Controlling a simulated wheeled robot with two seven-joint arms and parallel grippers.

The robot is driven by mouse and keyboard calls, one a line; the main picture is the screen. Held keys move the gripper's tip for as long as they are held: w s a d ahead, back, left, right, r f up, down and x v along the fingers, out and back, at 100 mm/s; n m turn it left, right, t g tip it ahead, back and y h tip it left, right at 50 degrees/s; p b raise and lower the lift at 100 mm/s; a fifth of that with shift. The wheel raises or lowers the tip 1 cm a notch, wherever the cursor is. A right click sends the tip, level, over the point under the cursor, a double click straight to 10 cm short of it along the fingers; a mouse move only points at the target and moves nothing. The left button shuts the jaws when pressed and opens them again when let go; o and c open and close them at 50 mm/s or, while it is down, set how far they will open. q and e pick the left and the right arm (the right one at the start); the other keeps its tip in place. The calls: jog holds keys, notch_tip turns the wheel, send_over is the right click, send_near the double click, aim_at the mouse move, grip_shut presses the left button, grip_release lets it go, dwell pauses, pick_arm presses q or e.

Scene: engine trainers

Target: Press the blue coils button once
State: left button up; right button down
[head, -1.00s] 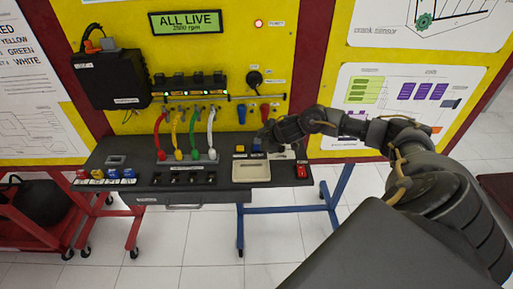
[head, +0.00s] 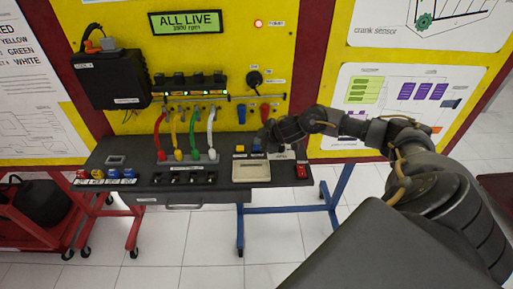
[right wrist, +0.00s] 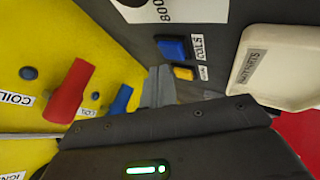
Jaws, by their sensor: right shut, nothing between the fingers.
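The blue coils button (right wrist: 172,48), labelled COILS, sits on the dark bench beside a yellow button (right wrist: 184,73). In the head view the blue button (head: 257,148) shows just right of the yellow one (head: 240,149), partly hidden by my right gripper (head: 264,141). That gripper is shut and empty, close above the bench by the blue button. My left gripper is not in view.
A beige parts tray (head: 237,172) lies in front of the buttons, with a red object (head: 301,171) to its right. On the yellow panel behind hang a red connector (right wrist: 71,91) and a blue connector (right wrist: 121,99). The display (head: 191,22) reads ALL LIVE.

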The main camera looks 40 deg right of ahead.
jog(key=shift+f, duration=0.2)
jog(key=shift+f, duration=0.25)
jog(key=shift+s+f, duration=0.1)
jog(key=shift+f, duration=0.35)
dwell(1.0)
jog(key=shift+r, duration=0.1)
jog(key=shift+r+p, duration=0.7)
jog(key=shift+r, duration=0.05)
jog(key=shift+r, duration=0.1)
notch_tip(320, 180, up, 5)
jog(key=p, duration=0.5)
